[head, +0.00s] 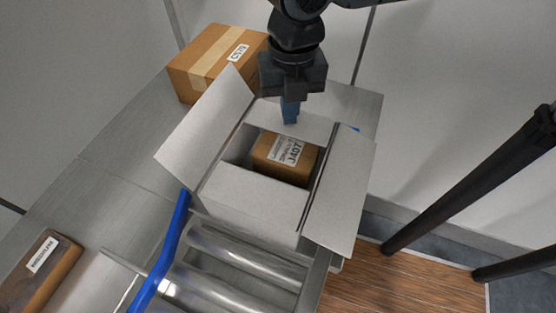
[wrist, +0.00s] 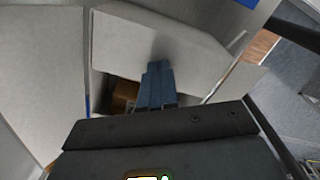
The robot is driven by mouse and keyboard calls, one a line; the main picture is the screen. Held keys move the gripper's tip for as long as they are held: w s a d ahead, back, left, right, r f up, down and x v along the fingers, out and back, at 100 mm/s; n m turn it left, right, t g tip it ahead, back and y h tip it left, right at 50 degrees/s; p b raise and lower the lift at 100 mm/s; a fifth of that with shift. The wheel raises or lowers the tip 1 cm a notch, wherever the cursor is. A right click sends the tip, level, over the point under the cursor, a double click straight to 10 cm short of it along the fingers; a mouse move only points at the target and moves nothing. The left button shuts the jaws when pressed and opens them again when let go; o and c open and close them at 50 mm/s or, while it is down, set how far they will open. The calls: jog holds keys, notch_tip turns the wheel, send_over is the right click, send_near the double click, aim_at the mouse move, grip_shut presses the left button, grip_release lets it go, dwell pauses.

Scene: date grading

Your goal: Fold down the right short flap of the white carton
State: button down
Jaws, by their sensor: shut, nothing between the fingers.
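The white carton (head: 250,225) stands open on the metal table. Its left large flap (head: 205,128) stands up and leans outward; its right large flap (head: 342,190) spreads outward. The near short flap (head: 250,190) lies inward over part of the opening. The far short flap (head: 315,127) slants over the far end and shows large in the wrist view (wrist: 135,40). My gripper (head: 290,119) is shut and empty, pointing down at the far short flap. Its blue fingers (wrist: 156,72) overlap this flap in the wrist view; contact is unclear. A brown box (head: 290,155) labelled J407 sits inside.
A taped brown box (head: 215,60) stands behind the carton at the left. Metal rollers (head: 240,255) and a blue rail (head: 165,255) lie in front. A brown package (head: 45,270) is at lower left. Dark posts (head: 470,185) stand at right.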

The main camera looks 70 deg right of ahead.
notch_tip(320, 180, up, 11)
jog(key=p, duration=0.9)
jog(key=shift+p, duration=0.4)
